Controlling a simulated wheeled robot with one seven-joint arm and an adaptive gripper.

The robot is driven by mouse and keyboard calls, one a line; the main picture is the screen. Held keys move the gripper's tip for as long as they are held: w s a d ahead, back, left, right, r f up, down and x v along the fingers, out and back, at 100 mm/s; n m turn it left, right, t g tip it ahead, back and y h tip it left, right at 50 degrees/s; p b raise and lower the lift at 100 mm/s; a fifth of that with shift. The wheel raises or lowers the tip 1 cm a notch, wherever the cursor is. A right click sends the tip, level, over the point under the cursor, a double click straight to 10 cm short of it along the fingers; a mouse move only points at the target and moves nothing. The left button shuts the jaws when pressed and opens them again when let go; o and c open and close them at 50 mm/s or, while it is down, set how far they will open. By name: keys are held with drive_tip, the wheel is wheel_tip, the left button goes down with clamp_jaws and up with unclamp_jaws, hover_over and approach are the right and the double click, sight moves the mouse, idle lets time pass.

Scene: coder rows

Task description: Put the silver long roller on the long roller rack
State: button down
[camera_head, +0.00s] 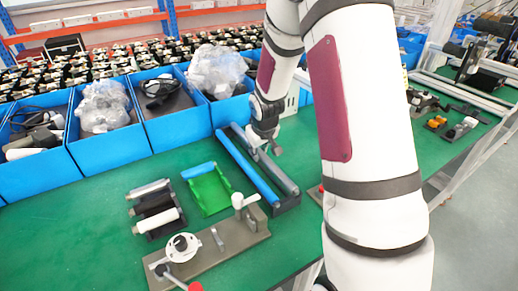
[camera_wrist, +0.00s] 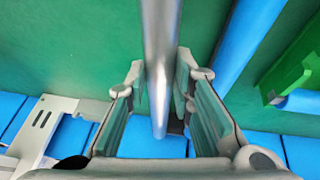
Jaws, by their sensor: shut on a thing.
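The silver long roller (camera_wrist: 160,30) runs lengthwise between my gripper's fingers in the wrist view. My gripper (camera_wrist: 160,78) is shut on it, one finger on each side. In the head view my gripper (camera_head: 272,146) is at the long roller rack, and the silver roller (camera_head: 280,174) extends from it toward the near end. The dark long roller rack (camera_head: 290,206) also bears a blue long roller (camera_head: 250,168), parallel to the silver one on its left. The silver roller lies along the rack's right side; I cannot tell whether it is fully seated. My fingertips are partly hidden in the head view.
A green tray (camera_head: 209,192) and a short-roller rack (camera_head: 157,212) stand left of the long rack. A grey fixture with a white handle (camera_head: 240,240) is close in front. Blue bins (camera_head: 110,148) line the back. Bare green tabletop (camera_head: 70,235) lies at front left.

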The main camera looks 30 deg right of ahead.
idle(0.4)
drive_tip(key=shift+f, duration=0.35)
drive_tip(key=shift+f+b, duration=0.2)
drive_tip(key=shift+b, duration=0.15)
drive_tip(key=c, duration=1.3)
unclamp_jaws()
drive_tip(key=shift+r, duration=0.1)
drive_tip(key=v, duration=1.2)
